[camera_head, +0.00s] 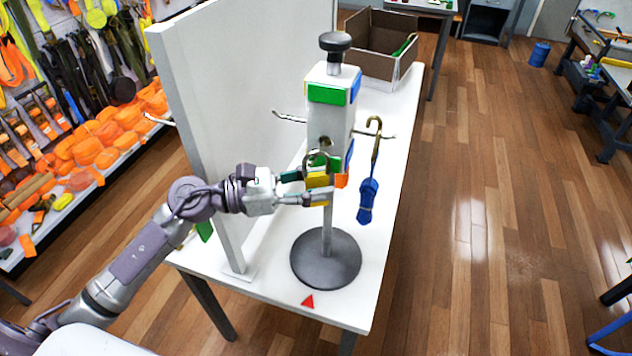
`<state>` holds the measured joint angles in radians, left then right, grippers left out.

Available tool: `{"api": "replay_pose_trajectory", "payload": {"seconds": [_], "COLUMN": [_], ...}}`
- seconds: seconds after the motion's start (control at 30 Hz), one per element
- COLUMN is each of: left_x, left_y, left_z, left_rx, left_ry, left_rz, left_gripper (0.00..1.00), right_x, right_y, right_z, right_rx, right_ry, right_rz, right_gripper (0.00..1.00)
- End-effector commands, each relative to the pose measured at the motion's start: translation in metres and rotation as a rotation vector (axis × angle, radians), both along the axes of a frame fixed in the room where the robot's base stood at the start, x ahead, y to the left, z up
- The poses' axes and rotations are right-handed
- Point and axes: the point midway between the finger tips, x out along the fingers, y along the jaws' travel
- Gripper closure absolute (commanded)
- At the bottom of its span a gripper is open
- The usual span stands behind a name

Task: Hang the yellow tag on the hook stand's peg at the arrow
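The hook stand (327,128) is a white post with green and blue patches, a black knob and a round dark base (325,272). It stands upright on the white table. A red arrow (308,301) lies on the table in front of the base. My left gripper (318,188) is at the near face of the post, with its fingers closed about the yellow tag (318,181). A metal ring (313,157) shows just above the tag. The near peg is largely hidden, so I cannot tell whether the ring is around it. My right gripper is not in view.
A blue strap (367,200) hangs by a brass hook from the right peg (388,135). Another peg (289,118) sticks out left. A white panel (235,95) stands close behind my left arm. A brown open box (377,45) is at the table's far end.

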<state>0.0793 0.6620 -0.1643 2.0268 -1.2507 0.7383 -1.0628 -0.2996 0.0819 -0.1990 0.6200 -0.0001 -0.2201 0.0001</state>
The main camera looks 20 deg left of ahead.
Motion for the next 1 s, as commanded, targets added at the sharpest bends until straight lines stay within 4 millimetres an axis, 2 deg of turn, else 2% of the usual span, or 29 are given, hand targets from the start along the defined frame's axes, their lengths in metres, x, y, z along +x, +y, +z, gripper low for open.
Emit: {"api": "replay_pose_trajectory", "payload": {"seconds": [0.23, 0.7, 0.83, 1.0], "left_x": [-0.005, -0.047, -0.053, -0.055], "left_y": [0.009, 0.09, 0.102, 0.107], "left_z": [-0.001, -0.001, -0.001, 0.0], "left_rx": [0.001, 0.0, 0.0, 0.0], "left_ry": [0.003, 0.004, 0.002, -0.001], "left_rz": [0.002, 0.002, 0.001, 0.0], "left_gripper": [0.62, 0.62, 0.62, 0.62], "right_x": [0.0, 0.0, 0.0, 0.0], "right_y": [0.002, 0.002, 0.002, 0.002], "right_z": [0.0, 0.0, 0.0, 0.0], "right_rx": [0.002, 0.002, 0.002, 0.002], "right_ry": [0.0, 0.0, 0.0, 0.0], "right_rz": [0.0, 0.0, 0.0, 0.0], "right_gripper": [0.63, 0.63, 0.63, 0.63]}}
